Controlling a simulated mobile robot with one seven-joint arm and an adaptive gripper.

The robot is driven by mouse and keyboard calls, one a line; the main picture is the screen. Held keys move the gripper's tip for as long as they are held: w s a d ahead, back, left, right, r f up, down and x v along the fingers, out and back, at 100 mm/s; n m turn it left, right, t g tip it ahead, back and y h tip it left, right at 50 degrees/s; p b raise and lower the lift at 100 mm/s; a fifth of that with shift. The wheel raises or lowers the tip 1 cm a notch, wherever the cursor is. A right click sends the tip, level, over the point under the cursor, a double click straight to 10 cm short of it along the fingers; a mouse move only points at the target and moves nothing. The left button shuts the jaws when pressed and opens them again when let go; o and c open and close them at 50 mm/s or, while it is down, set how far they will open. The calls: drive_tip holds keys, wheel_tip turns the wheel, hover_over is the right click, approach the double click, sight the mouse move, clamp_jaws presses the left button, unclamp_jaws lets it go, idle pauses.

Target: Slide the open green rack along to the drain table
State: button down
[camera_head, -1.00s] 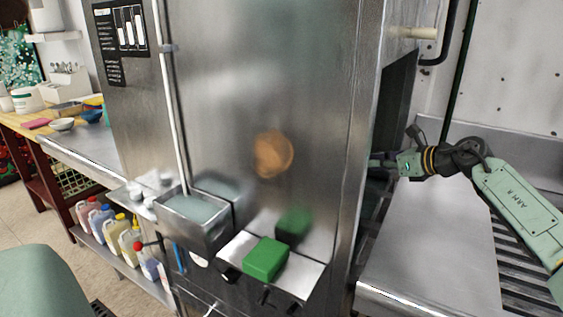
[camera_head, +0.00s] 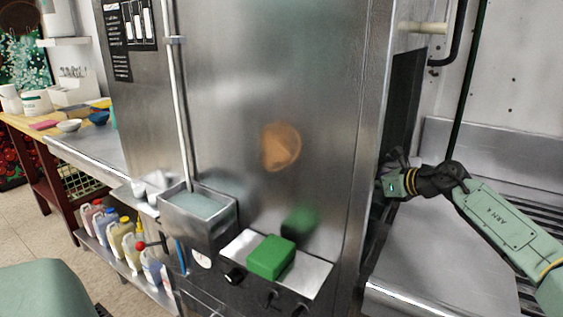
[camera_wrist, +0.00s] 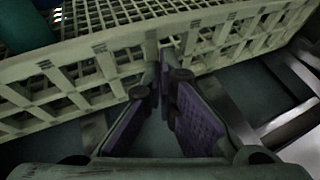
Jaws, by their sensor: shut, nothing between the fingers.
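The rack (camera_wrist: 75,75), pale greenish cream with open lattice walls, spans the upper part of the wrist view. My gripper (camera_wrist: 166,62) has its purple-padded fingers together, tips up against or very close to the rack's near wall; I cannot tell if they touch. Nothing is held between them. In the head view my arm reaches left into the opening of the steel machine, and its fingers and the rack are hidden behind the machine's front edge. A bare steel table (camera_head: 440,245) lies under my arm, with dark slats (camera_head: 535,285) at its right; I cannot tell if this is the drain table.
The steel dish machine (camera_head: 330,100) stands centre, its side wall close to my wrist. A green block (camera_head: 270,257) sits on its front ledge beside a steel tray (camera_head: 197,218). Another steel counter (camera_head: 85,155) with bowls is at left, bottles (camera_head: 120,235) below.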

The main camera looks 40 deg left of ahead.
drive_tip(key=s+a, duration=0.1)
drive_tip(key=a, duration=0.3)
drive_tip(key=s+a, duration=0.1)
drive_tip(key=a, duration=0.4)
drive_tip(key=s+a+p, duration=0.1)
drive_tip(key=a, duration=0.3)
drive_tip(key=shift+s+a, duration=0.3)
drive_tip(key=shift+a, duration=0.05)
drive_tip(key=a, duration=0.2)
drive_tip(key=s+a+p, duration=0.1)
drive_tip(key=a, duration=0.2)
drive_tip(key=s+a, duration=0.1)
drive_tip(key=a, duration=0.2)
drive_tip(key=shift+r+p, duration=0.1)
drive_tip(key=shift+p, duration=0.25)
drive_tip(key=shift+w+d+b, duration=0.1)
drive_tip(key=shift+w+d, duration=0.2)
drive_tip(key=shift+d, duration=0.85)
drive_tip(key=shift+w+d+b, duration=0.15)
drive_tip(key=shift+w+d, duration=0.2)
drive_tip(key=shift+d, duration=0.75)
drive_tip(key=shift+w+d+b, duration=0.1)
drive_tip(key=shift+w+d, duration=0.2)
drive_tip(key=shift+d, duration=0.85)
drive_tip(key=shift+d, duration=0.1)
